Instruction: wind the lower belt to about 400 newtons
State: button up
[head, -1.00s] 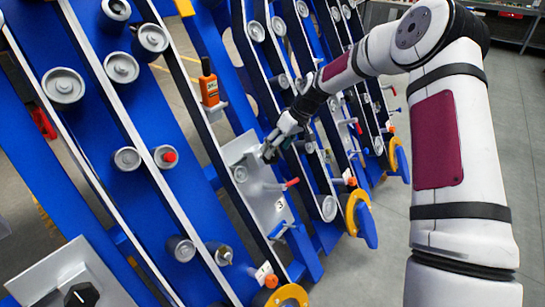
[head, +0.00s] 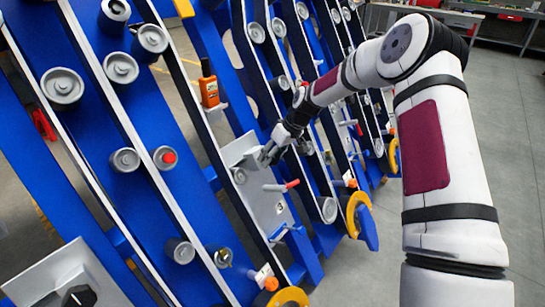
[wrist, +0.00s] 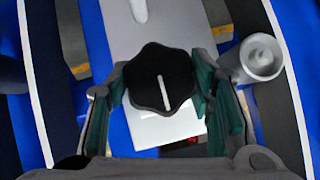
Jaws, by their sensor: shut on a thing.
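My gripper (wrist: 160,90) has its teal-padded fingers on either side of a black lobed knob (wrist: 162,72) and is shut on it. In the head view my gripper (head: 268,154) is at the upper part of the grey plate (head: 262,200), marked 3, and hides the knob. A lever with a red tip (head: 291,184) stands out below it. Black belts with pale edges run along the blue frame; I cannot tell which is the lower one.
An orange handheld meter (head: 209,90) sits on the frame just up and left of the plate. A grey roller (wrist: 262,57) is close to the right finger in the wrist view. Yellow-rimmed wheels (head: 358,215) stick out lower down. The floor at right is clear.

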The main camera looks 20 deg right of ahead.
jog(key=shift+d+f+m+g+y, duration=0.1)
jog(key=shift+m+g+y, duration=0.2)
jog(key=shift+m+y, duration=0.65)
jog(key=m+y+b, duration=0.1)
jog(key=m+y, duration=0.1)
jog(key=m, duration=0.1)
jog(key=shift+f+m+y, duration=0.1)
jog(key=shift+m+y, duration=0.15)
jog(key=m+y+b, duration=0.1)
jog(key=m+y, duration=0.2)
jog(key=m, duration=0.2)
jog(key=shift+m+y, duration=0.3)
jog(key=shift+y, duration=0.1)
jog(key=shift+t, duration=0.4)
jog(key=o, duration=1.2)
jog(key=shift+c, duration=0.2)
jog(key=shift+d, duration=0.1)
